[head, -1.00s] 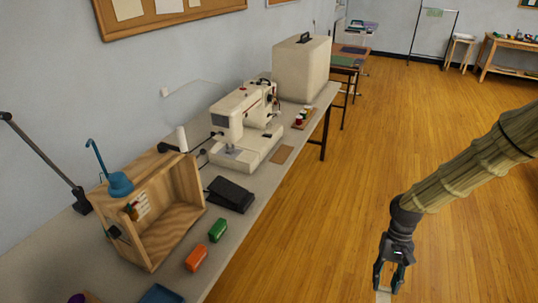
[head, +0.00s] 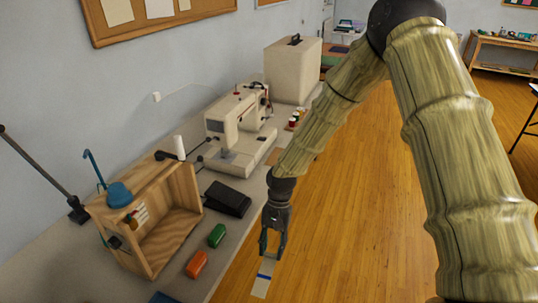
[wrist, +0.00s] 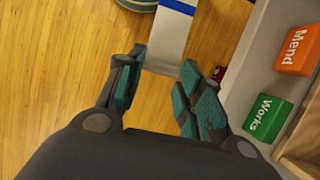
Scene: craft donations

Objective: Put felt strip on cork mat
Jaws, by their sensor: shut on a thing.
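The felt strip is a pale, off-white band with a blue stripe (head: 261,284). It hangs from my gripper (head: 272,250), and it also shows in the wrist view (wrist: 172,42). My gripper's fingers (wrist: 162,66) are closed on one end of the strip. The gripper is off the front edge of the long table, over the wood floor. The cork mat (head: 272,158) is a small brown piece on the table in front of the sewing machine, mostly hidden behind my arm.
On the table (head: 228,256) stand a cream sewing machine (head: 226,125), a black pedal (head: 228,198), an open wooden box (head: 150,225), a green block (head: 217,236) and an orange block (head: 197,264). A large cream case (head: 292,72) and thread spools (head: 293,121) stand further back.

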